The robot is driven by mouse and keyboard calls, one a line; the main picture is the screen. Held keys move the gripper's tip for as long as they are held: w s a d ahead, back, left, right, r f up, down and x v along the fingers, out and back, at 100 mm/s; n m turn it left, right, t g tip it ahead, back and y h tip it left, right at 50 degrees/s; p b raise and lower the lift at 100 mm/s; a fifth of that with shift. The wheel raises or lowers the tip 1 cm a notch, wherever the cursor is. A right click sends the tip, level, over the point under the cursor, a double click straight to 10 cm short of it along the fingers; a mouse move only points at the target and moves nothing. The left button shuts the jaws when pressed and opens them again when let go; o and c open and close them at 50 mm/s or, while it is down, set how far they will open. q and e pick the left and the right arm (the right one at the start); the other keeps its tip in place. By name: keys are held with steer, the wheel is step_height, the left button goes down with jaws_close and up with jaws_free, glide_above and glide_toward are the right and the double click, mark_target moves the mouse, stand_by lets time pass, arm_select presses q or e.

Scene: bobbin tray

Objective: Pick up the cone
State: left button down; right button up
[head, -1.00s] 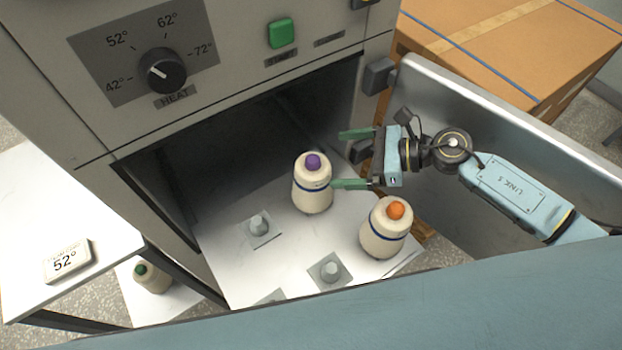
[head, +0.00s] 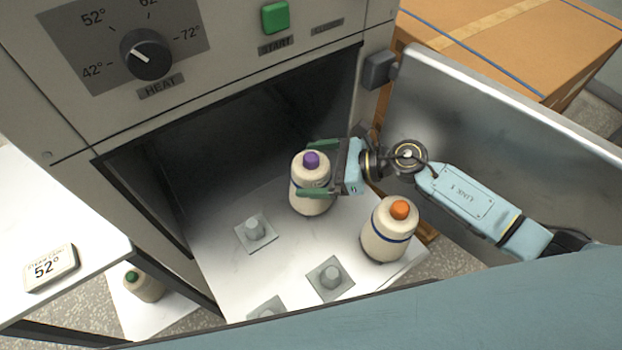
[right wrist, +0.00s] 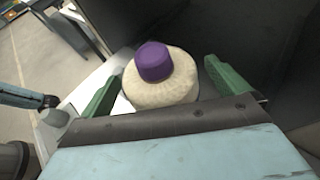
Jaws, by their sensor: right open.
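The purple-topped cone (head: 311,196) is cream-coloured and stands upright on the white tray (head: 290,250) in the open chamber. It also shows in the right wrist view (right wrist: 162,82), between the green fingers. My right gripper (head: 318,168) is open, with one finger on the far side of the cone and the other across its near side. In the right wrist view there is a gap between the right finger and the cone. A second cone with an orange top (head: 388,232) stands upright on the tray to the right. My left gripper is not in view.
Bare grey pegs (head: 254,229) rise from the tray's left and front. The open metal door (head: 490,130) stands right of my right arm. A green-topped cone (head: 145,284) stands lower left. A 52° label block (head: 52,267) lies on the white side table.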

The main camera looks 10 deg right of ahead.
steer(key=shift+w+a+f, duration=0.2)
steer(key=shift+a, duration=0.25)
steer(key=shift+r, duration=0.1)
steer(key=c, duration=1.6)
